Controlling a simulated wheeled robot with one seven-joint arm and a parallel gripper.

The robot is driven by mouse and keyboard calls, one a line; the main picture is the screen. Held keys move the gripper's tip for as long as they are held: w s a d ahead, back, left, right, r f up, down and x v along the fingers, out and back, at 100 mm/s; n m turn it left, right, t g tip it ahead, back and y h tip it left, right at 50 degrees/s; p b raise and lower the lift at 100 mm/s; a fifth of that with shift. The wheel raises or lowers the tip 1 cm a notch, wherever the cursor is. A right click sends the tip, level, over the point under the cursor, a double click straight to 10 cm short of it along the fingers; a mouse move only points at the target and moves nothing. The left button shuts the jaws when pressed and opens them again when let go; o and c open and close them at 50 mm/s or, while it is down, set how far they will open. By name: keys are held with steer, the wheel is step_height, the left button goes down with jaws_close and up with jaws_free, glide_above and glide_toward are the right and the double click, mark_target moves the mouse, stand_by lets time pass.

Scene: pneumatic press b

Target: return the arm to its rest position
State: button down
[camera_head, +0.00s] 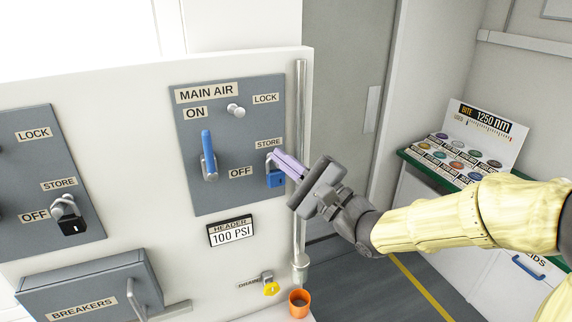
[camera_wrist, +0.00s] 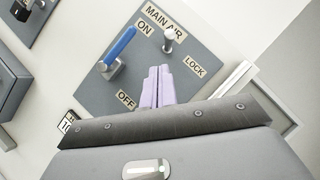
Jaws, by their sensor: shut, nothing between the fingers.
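My gripper (camera_head: 288,163) has pale purple fingers that are together with nothing between them. In the head view its tips are in front of the main air panel (camera_head: 222,95), by the STORE label and overlapping the blue padlock (camera_head: 275,178); I cannot tell whether they touch it. In the wrist view the shut fingers (camera_wrist: 158,86) point up toward the same panel (camera_wrist: 98,80), and the padlock is hidden. My forearm, in a yellow sleeve, reaches in from the right. The blue lever (camera_head: 209,155) stands near upright, its top toward ON.
A silver vertical pipe (camera_head: 299,100) runs along the board's right edge, close to my gripper. An orange cup (camera_head: 299,303) and a yellow drain valve (camera_head: 271,288) are below. Open floor lies between.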

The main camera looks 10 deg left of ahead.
steer(key=shift+w+d, duration=0.15)
steer(key=shift+f, duration=0.15)
steer(key=w+d+f+n+h+b, duration=0.1)
steer(key=d+f+n+h+b, duration=0.1)
steer(key=d+f+h, duration=0.45)
steer(key=w+d+f+n+t+h+b, duration=0.1)
steer(key=w+d+f+h, duration=0.15)
steer(key=f, duration=0.75)
steer(key=w+d+f+n+h+b, duration=0.1)
steer(key=d+f+n+h+b, duration=0.1)
steer(key=d+f+h, duration=0.45)
steer(key=s+d+f+n+g+h+b, duration=0.4)
steer(key=s+d+f+n+g, duration=0.2)
steer(key=s+d+f, duration=0.7)
steer(key=s+g, duration=0.1)
steer(key=s, duration=0.2)
steer(key=shift+s+f+g, duration=0.3)
steer(key=shift+f, duration=0.05)
